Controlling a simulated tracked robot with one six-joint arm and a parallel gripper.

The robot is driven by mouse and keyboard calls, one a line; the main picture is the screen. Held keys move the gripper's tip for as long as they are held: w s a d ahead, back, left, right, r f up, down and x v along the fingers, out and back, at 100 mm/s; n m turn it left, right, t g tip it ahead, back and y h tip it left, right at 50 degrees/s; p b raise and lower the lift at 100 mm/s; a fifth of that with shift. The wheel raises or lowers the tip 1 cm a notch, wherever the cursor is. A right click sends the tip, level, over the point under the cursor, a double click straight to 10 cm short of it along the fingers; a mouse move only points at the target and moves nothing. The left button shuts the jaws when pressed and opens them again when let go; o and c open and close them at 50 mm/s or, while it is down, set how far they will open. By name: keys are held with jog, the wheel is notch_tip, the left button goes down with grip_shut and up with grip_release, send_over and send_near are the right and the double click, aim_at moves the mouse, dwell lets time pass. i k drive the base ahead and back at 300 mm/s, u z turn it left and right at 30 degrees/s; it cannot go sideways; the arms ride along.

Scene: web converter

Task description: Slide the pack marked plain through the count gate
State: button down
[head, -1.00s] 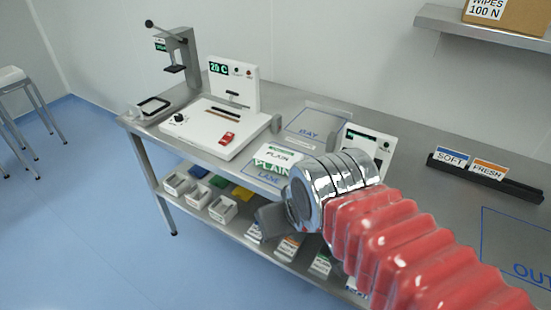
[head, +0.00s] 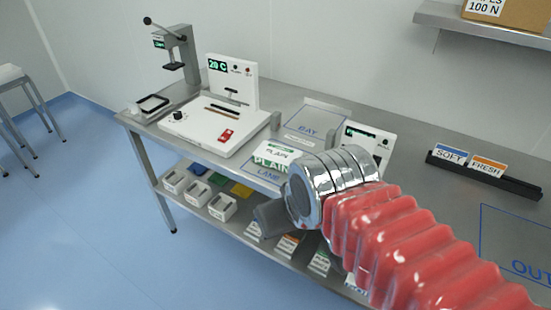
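The white pack marked PLAIN (head: 272,151), with green print, lies near the front edge of the steel bench, at the blue outline marked LANE. A white unit with a dark display (head: 368,139) stands to its right, partly hidden by my arm. It may be the count gate, but its opening is not visible. My gripper (head: 270,216) shows only as a dark grey part below and in front of the pack, at the bench's front edge. Its fingertips and any contact with the pack cannot be made out.
A blue outline marked BAY (head: 308,129) lies clear behind the pack. A white machine reading 20 C (head: 232,83) stands to the left. A black rack (head: 484,176) with SOFT and FRESH cards is at right, near the OUT outline (head: 518,240). A lower shelf holds small bins (head: 222,207).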

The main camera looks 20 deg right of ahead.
aim_at(269, 154)
jog(key=k, duration=0.5)
jog(key=z, duration=0.45)
jog(key=i, duration=1.2)
jog(key=u, duration=1.8)
